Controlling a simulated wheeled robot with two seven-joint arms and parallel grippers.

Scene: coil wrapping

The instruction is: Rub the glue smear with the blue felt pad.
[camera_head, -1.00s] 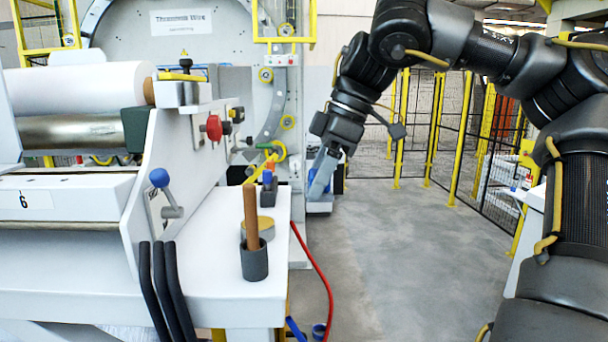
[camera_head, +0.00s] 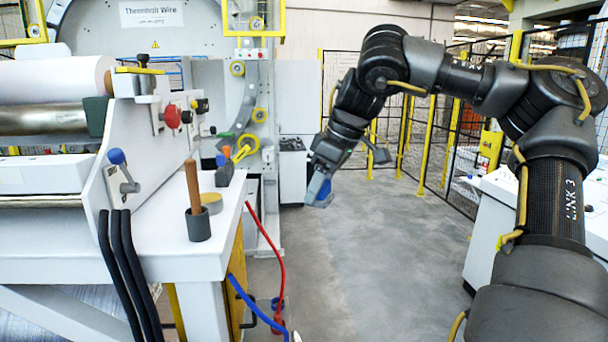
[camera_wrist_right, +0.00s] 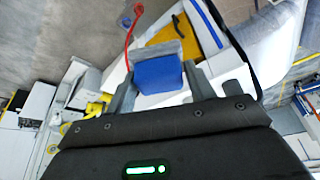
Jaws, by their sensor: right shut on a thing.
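My right gripper (camera_head: 318,192) hangs in the air to the right of the white machine bench, over the grey floor. It is shut on the blue felt pad (camera_head: 324,189), which shows as a small blue patch in the head view. In the right wrist view the pad (camera_wrist_right: 158,75) is a blue block with a grey top face, between the two fingers of my right gripper (camera_wrist_right: 152,80). The pad appears clear of any surface. I cannot make out the glue smear in either view. My left gripper is not in view.
A grey cup (camera_head: 198,225) with a wooden stick stands on the bench (camera_head: 165,228), beside a tape roll (camera_head: 211,202). A red hose (camera_head: 279,262) and a blue hose (camera_head: 250,301) hang by the bench's right side. The floor (camera_head: 370,250) between bench and fence is clear.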

